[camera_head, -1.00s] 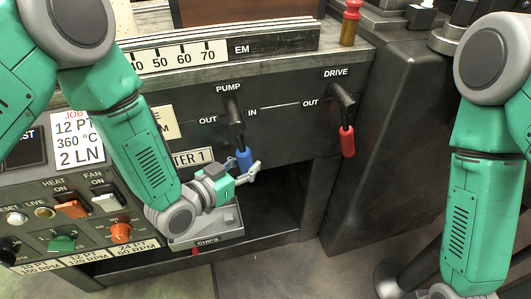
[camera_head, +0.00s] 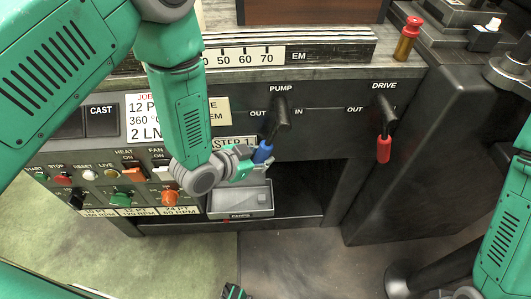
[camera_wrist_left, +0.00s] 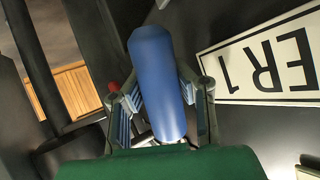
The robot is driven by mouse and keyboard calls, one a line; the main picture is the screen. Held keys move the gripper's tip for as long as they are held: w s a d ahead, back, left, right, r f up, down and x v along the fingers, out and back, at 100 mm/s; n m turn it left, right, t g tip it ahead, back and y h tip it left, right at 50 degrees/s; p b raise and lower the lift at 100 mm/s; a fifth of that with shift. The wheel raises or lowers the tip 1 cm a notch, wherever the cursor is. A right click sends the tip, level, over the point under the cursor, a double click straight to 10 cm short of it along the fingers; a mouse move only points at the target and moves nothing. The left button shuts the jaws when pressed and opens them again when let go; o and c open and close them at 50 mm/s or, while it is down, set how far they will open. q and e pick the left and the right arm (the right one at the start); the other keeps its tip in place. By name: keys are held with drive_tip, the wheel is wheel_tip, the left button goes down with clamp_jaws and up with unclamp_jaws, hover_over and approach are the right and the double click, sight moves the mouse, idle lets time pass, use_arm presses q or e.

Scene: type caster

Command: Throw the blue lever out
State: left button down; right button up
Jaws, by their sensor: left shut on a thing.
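The blue lever (camera_head: 263,152) hangs from a black pivot under the PUMP label on the dark front panel. Its blue grip points down and left, toward the OUT side. My left gripper (camera_head: 262,166) is at the lower end of the blue grip. In the left wrist view the blue grip (camera_wrist_left: 157,85) stands between the two fingers of my left gripper (camera_wrist_left: 160,110), which is shut on it. The fingers hide the sides of its lower end. My right forearm shows at the right edge; I cannot make out its gripper.
A red-handled DRIVE lever (camera_head: 384,148) hangs to the right. A grey tray (camera_head: 240,202) sits below my left gripper at a dark opening. Switches and an orange knob (camera_head: 170,196) are to the left. A red-topped brass post (camera_head: 407,40) stands at the upper right.

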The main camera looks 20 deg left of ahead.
use_arm(q)
drive_tip(key=shift+s+a, duration=0.1)
drive_tip(key=shift+a, duration=0.1)
drive_tip(key=c, duration=1.5)
unclamp_jaws()
drive_tip(key=shift+s+a+r, duration=0.1)
drive_tip(key=shift+a, duration=0.05)
drive_tip(key=v, duration=1.2)
